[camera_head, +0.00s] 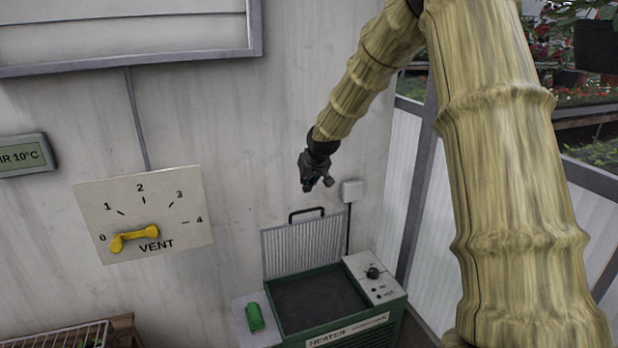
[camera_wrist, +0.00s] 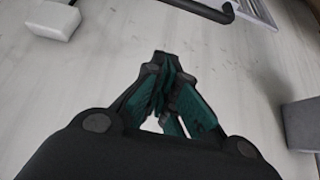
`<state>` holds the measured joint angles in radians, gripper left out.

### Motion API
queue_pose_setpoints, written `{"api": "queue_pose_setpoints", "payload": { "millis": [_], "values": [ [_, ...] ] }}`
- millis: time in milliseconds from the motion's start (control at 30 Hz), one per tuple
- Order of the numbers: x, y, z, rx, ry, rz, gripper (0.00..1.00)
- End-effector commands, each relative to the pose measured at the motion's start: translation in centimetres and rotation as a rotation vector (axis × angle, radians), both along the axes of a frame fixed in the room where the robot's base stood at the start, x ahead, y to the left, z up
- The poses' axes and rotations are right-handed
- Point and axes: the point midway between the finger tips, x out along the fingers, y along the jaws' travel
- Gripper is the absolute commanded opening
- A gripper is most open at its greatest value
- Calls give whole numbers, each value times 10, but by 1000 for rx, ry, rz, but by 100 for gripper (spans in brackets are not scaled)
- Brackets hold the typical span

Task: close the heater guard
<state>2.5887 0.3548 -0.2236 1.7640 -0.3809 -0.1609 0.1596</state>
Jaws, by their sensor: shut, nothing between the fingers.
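The heater (camera_head: 345,325) is a green box low against the wall. Its guard (camera_head: 305,245), a pale ribbed panel with a black handle (camera_head: 307,213), stands raised at the back of the heater, leaving the dark top (camera_head: 318,297) uncovered. My gripper (camera_head: 318,185) is shut and empty in front of the wall, above the guard's handle and apart from it. In the wrist view, my gripper (camera_wrist: 168,85) shows its fingers together, and part of the black handle (camera_wrist: 200,8) with the guard's edge (camera_wrist: 258,10) shows at the top.
A control panel with a black knob (camera_head: 373,271) is on the heater's right. A green switch (camera_head: 254,317) sits on its left. A small white wall box (camera_head: 352,191) with a cable is right of my gripper; a vent dial (camera_head: 145,215) is on the left wall. A wire basket (camera_head: 60,337) stands lower left.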

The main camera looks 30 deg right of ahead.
Motion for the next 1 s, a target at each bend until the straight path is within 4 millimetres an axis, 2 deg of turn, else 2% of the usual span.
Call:
{"api": "queue_pose_setpoints", "payload": {
  "millis": [200,567,800,1000],
  "values": [
    [13,-6,-20,1,1,-2,0],
    [30,-9,-46,1,1,-1,0],
    [5,-3,-51,-1,1,-1,0],
    [-6,0,-55,0,0,-1,0]
  ]
}}
